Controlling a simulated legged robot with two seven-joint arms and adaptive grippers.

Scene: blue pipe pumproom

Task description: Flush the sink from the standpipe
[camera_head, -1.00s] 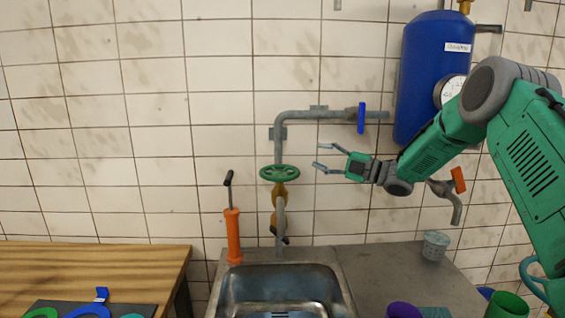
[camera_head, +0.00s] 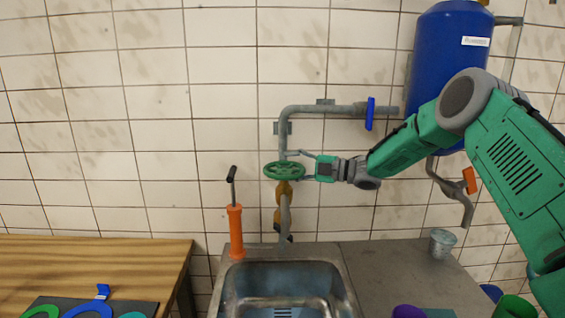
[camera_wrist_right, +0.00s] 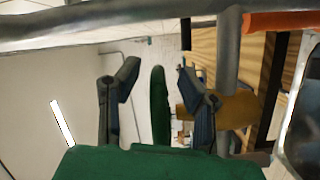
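The standpipe (camera_head: 284,140) is a grey pipe on the tiled wall, with a brass valve body (camera_head: 283,191) and a green handwheel (camera_head: 284,170) above the sink. The metal sink (camera_head: 237,286) is below it. My right gripper (camera_head: 305,166) is at the right side of the handwheel. In the right wrist view the green handwheel (camera_wrist_right: 160,105) shows edge-on between my two fingers, with gaps on both sides, so the gripper is open around its rim. A blue lever (camera_head: 370,114) is on the horizontal pipe to the right. My left gripper is not in view.
An orange hand pump (camera_head: 236,232) stands left of the valve. A blue tank (camera_head: 445,60), an orange-handled tap (camera_head: 469,181) and a metal cup (camera_head: 442,243) are at the right. A wooden bench (camera_head: 100,262) is at the left.

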